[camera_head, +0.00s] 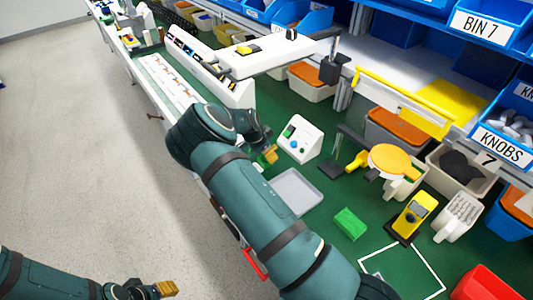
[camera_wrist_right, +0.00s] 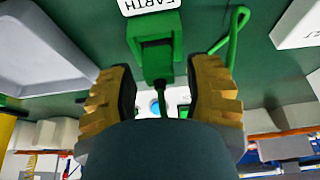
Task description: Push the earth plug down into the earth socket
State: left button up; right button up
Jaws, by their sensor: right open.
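In the right wrist view, a green earth piece (camera_wrist_right: 154,62) stands under a white EARTH label (camera_wrist_right: 148,5), which appears upside down. I cannot clearly separate plug from socket there. A green cable (camera_wrist_right: 232,42) runs to its right. My right gripper (camera_wrist_right: 160,98) is open, its ribbed tan fingers to either side of the lower part of the green piece; contact cannot be made out. In the head view, my right gripper (camera_head: 268,154) is beside the white control box, and the earth piece is not clearly visible. My left gripper (camera_head: 166,288) is at the bottom left, away from the bench.
The white control box (camera_head: 301,151) has green and blue parts. A grey tray (camera_head: 298,190), a green block (camera_head: 350,223) and a yellow meter (camera_head: 419,208) lie along the green bench. Bins line the back. Open floor (camera_head: 90,150) is at left.

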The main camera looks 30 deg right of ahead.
jog(key=v, duration=1.1)
jog(key=shift+r, duration=0.25)
